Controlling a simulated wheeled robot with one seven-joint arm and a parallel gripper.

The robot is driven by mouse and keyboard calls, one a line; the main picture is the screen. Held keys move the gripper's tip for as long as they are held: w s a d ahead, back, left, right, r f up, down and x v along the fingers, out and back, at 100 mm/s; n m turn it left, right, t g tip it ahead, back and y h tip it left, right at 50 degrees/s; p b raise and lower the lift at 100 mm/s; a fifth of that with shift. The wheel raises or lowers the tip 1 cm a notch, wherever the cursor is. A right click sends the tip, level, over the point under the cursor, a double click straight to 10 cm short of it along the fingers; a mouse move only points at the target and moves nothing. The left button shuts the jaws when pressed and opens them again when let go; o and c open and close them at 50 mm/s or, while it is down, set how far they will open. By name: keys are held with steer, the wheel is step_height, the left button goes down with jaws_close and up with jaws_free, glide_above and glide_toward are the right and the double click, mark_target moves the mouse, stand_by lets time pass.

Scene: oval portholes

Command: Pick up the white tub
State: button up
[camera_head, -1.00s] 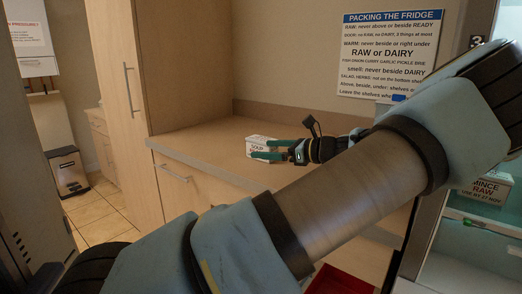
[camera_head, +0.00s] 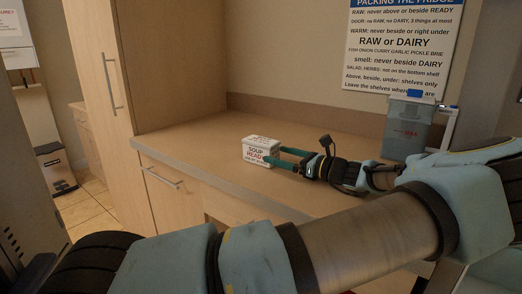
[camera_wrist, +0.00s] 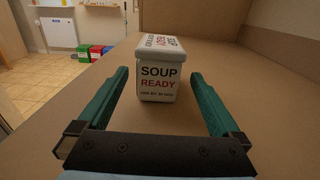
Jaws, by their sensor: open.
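The white tub (camera_head: 257,152) stands upright on the counter, with a lid and the words SOUP READY on its side. In the wrist view the tub (camera_wrist: 158,82) is centred between the tips of my open fingers, at their far end. My gripper (camera_head: 283,158) is low over the counter and comes at the tub from the right in the head view. In the wrist view my gripper (camera_wrist: 156,90) shows two green fingers spread wide, with a gap on each side of the tub.
The wooden counter (camera_head: 205,135) is clear around the tub. A tall cabinet (camera_head: 165,60) stands at its left end and a wall behind it. A grey-blue container (camera_head: 408,128) stands at the back right. Red, green and blue boxes (camera_wrist: 95,53) are on the floor beyond the counter.

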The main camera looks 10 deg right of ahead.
mark_target(261, 149)
steer(key=shift+p+x, duration=0.8)
steer(key=shift+x, duration=2.75)
steer(key=shift+a+r, duration=0.1)
jaws_close()
